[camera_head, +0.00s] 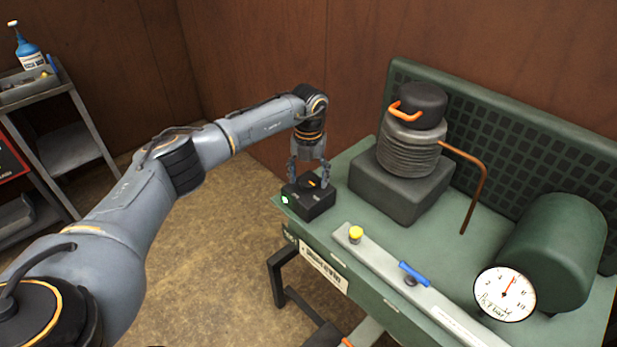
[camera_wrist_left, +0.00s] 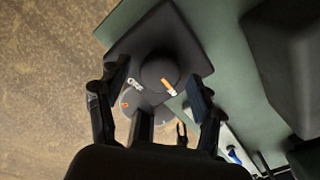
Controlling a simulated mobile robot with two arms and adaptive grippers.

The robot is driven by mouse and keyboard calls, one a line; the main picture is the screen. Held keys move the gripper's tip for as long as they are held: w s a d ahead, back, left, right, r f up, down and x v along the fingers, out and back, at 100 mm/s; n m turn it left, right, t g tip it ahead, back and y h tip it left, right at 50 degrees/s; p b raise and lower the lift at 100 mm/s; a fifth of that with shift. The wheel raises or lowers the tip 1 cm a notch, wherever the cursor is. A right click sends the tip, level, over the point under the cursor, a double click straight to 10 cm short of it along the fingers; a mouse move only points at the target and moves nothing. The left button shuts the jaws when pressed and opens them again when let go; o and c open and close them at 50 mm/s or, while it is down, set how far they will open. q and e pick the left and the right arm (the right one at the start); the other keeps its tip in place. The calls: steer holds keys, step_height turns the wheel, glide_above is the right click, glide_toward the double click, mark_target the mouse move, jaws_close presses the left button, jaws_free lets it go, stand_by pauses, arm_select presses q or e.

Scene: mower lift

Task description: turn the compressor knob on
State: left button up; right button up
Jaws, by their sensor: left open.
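The compressor knob is a round black dial with an orange mark; it shows in the left wrist view (camera_wrist_left: 160,72) on top of a black box (camera_head: 308,203) at the near left corner of the green bench. My left gripper (camera_head: 309,181) points down over the box, with its fingers open on both sides of the knob. It also shows in the left wrist view (camera_wrist_left: 155,105), fingers apart around the knob. I cannot tell whether a finger touches the knob. The orange mark points toward the lower right in the wrist view.
A compressor (camera_head: 408,140) with an orange handle and copper pipe stands behind the box. A grey rail with a yellow knob (camera_head: 355,233) and a blue lever (camera_head: 414,273) runs along the bench front. A gauge (camera_head: 504,294) and green tank (camera_head: 553,250) stand right.

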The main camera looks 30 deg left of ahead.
mark_target(309, 181)
arm_select(q)
step_height(309, 181, up, 12)
stand_by(0.4)
steer(key=shift+f, duration=0.15)
